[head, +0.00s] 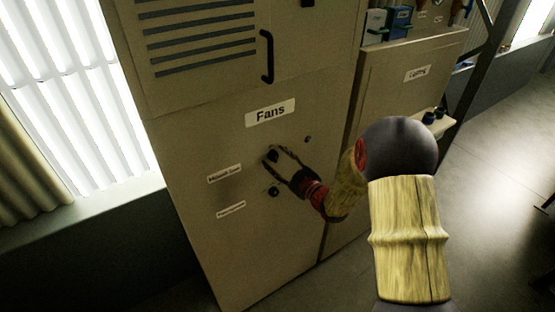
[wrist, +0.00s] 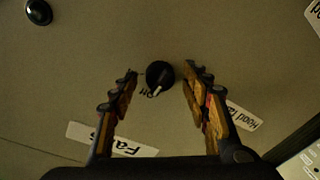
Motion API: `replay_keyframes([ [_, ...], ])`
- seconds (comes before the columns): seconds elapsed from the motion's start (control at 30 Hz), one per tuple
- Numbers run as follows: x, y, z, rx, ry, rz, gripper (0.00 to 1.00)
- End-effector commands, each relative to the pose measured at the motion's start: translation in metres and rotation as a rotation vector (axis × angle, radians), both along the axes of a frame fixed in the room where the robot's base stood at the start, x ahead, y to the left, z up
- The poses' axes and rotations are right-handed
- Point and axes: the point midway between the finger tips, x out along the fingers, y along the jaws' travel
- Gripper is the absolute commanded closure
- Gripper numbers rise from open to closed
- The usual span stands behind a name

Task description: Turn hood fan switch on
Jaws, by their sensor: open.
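The hood fan switch is a black round knob (wrist: 159,75) with a white pointer, in the middle of the wrist view. Its pointer is turned to the lower left, toward small lettering that seems to read "Off". A "Hood fan" label (wrist: 243,114), partly cut by a finger, lies to the lower right. My gripper (wrist: 160,72) is open, with one finger on each side of the knob and gaps showing between. In the head view my gripper (head: 276,158) reaches the cabinet front under the "Fans" label (head: 270,112); there its fingers partly hide the knob.
The tall beige cabinet (head: 205,120) has a black handle (head: 267,57) above the label. Another knob (head: 274,191) sits below my gripper, and a small one (head: 307,139) to the upper right. A "Lights" cabinet (head: 400,110) stands to the right. The floor at right is mostly clear.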

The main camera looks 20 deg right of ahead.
Motion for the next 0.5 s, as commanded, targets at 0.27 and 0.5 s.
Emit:
replay_keyframes([
  [0.27, -0.0003, -0.0003, -0.0002, 0.000, 0.000, 0.000, 0.64],
  [0.5, -0.0004, -0.0003, -0.0002, 0.000, 0.000, 0.000, 0.77],
])
